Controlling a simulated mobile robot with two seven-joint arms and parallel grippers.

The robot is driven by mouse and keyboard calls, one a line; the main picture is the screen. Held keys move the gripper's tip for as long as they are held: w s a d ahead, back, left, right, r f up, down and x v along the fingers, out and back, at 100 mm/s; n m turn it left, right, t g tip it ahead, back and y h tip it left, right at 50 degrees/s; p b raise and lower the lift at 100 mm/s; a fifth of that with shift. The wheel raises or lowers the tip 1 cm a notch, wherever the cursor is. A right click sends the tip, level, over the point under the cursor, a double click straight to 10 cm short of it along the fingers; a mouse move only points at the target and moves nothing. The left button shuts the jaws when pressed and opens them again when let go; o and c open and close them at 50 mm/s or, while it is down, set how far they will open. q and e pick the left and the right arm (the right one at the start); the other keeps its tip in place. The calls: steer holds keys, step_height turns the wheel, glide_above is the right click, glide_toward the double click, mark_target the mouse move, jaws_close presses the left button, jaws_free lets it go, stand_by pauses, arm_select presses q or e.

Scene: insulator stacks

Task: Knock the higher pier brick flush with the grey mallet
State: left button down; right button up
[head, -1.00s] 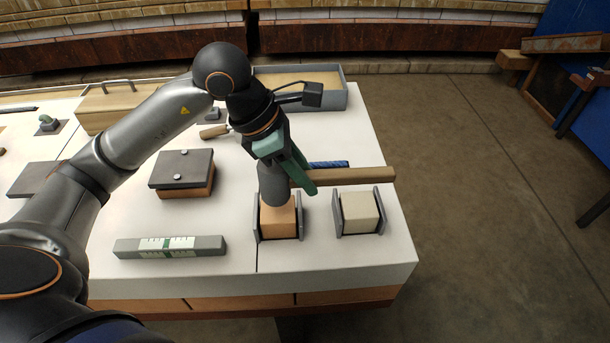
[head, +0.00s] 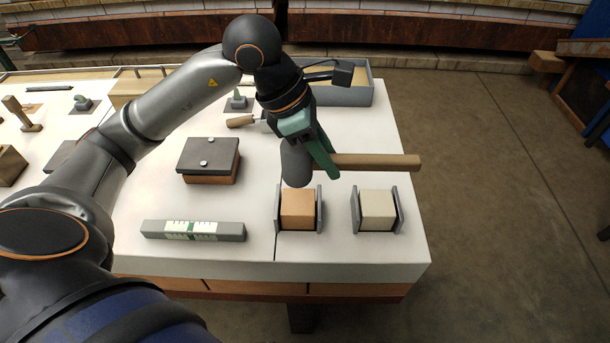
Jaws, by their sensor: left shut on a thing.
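My left gripper (head: 322,158) is shut on the grey mallet (head: 296,164). Its wooden handle (head: 375,162) points right and its grey head hangs down. The head appears above and just behind the orange-tan brick (head: 298,210), with no contact visible. That brick sits between two grey side plates near the table's front edge. A pale cream brick (head: 377,210) sits in a like holder to its right. The two tops look close in height; I cannot tell which is higher. My right gripper is not in view.
A grey level bar (head: 193,230) lies left of the bricks. A dark plate on a brick (head: 208,158) stands behind it. A grey tray (head: 350,95) and a wooden-handled tool (head: 241,122) are farther back. The table's right edge is near the cream brick.

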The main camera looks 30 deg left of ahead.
arm_select(q)
steer(key=shift+r+p, duration=2.9)
steer(key=shift+r, duration=1.15)
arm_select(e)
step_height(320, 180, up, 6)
